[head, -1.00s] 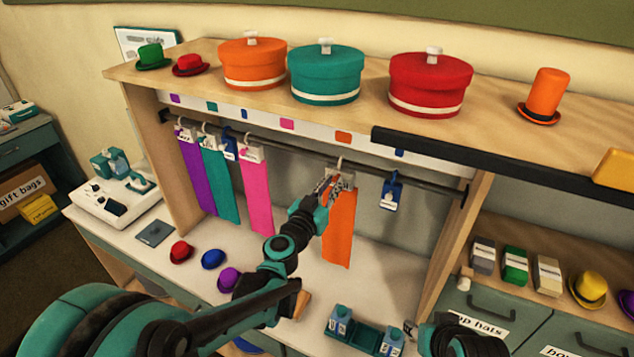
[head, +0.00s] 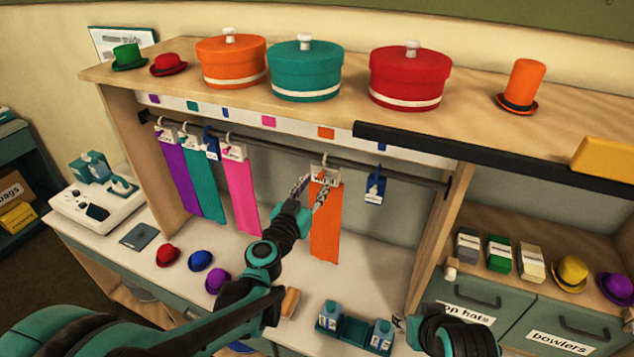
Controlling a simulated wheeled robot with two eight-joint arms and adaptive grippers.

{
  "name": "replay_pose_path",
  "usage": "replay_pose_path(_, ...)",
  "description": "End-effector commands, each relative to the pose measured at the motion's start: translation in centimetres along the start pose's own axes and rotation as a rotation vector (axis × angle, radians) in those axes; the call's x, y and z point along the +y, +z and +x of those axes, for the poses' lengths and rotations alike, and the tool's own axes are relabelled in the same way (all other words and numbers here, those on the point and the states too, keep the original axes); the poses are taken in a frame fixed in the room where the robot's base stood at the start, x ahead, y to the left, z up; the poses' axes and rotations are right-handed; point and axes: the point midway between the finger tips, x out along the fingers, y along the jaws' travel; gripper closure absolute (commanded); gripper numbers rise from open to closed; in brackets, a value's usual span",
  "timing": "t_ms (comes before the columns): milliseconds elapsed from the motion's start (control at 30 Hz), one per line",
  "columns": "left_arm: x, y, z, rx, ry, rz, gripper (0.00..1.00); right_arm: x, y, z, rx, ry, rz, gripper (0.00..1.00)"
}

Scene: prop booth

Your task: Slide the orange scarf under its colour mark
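The orange scarf (head: 326,228) hangs on a white hanger clip from the rail (head: 280,147), almost straight below the orange colour mark (head: 326,132) on the white strip. My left gripper (head: 312,187) is in front of the scarf's upper left edge, just below the clip. Its two fingers are apart. One finger is left of the scarf and the other overlaps its edge; I see nothing gripped between them.
Purple (head: 178,180), teal (head: 207,185) and pink (head: 242,200) scarves hang to the left. A blue tag hanger (head: 375,188) hangs to the right. Small hats and a teal tray (head: 355,333) stand on the counter below. Hat boxes stand on top.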

Motion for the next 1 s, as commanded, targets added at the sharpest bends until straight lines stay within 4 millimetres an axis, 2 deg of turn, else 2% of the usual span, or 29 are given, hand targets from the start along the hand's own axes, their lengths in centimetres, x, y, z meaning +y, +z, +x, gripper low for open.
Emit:
replay_pose_path(200, -0.1, 0.0, -5.0, 0.000, -0.002, 0.000, 0.64, 0.0, 0.0, 0.0, 0.000, 0.000, 0.000, 0.60)
replay_pose_path(433, 0.0, 0.0, -8.9, 0.000, -0.001, 0.000, 0.64, 0.0, 0.0, 0.0, 0.000, 0.000, 0.000, 0.60)
replay_pose_path(600, 0.0, 0.0, -9.9, 0.000, -0.001, 0.000, 0.64, 0.0, 0.0, 0.0, 0.000, 0.000, 0.000, 0.60)
replay_pose_path(1000, 0.0, 0.0, -10.0, 0.000, 0.000, 0.000, 0.64, 0.0, 0.0, 0.0, 0.000, 0.000, 0.000, 0.60)
